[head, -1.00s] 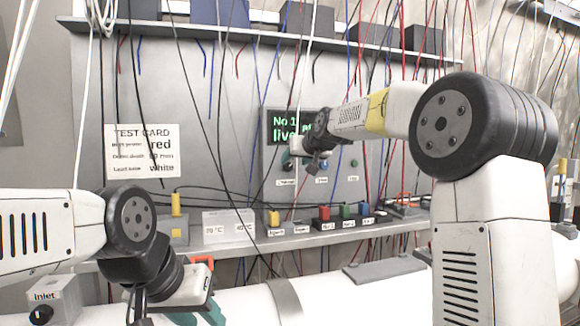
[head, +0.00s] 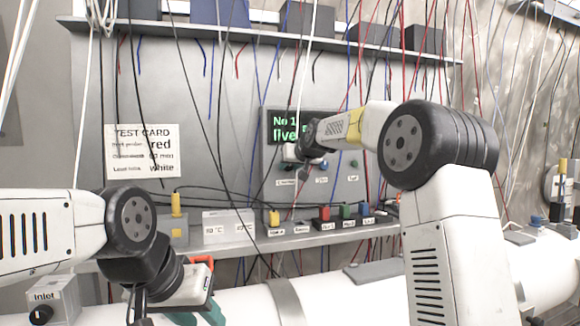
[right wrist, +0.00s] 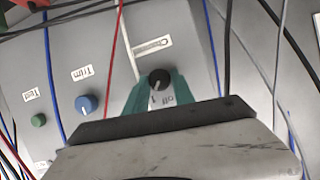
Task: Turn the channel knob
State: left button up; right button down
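The channel knob, a black round knob (right wrist: 160,78) with a white pointer line, shows in the right wrist view on a grey panel. A long label (right wrist: 153,45), too blurred to read surely, lies beyond it. The teal fingers of my right gripper (right wrist: 162,88) stand apart, one on each side of the knob. Whether they touch it I cannot tell. In the head view the right gripper (head: 296,155) is at the panel (head: 345,188) under its green-lettered screen (head: 291,126), hiding the knob. My left gripper (head: 197,316) is low at left, its teal fingers partly cut off.
A blue Trim knob (right wrist: 86,104) and a green Test button (right wrist: 39,120) sit on the same panel. Cables hang in front of it. A shelf below holds several coloured blocks, including a red one (head: 324,212). A white pipe (head: 335,300) runs along the front.

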dwell(0.3)
jog(key=shift+d+m+y, duration=0.25)
jog(key=shift+m+y, duration=0.35)
jog(key=shift+m, duration=0.4)
jog(key=shift+w+f+m+y, duration=0.15)
jog(key=shift+m+y, duration=0.95)
jog(key=shift+m, duration=0.6)
jog(key=c, duration=1.1)
grip_release()
jog(key=shift+o, duration=0.2)
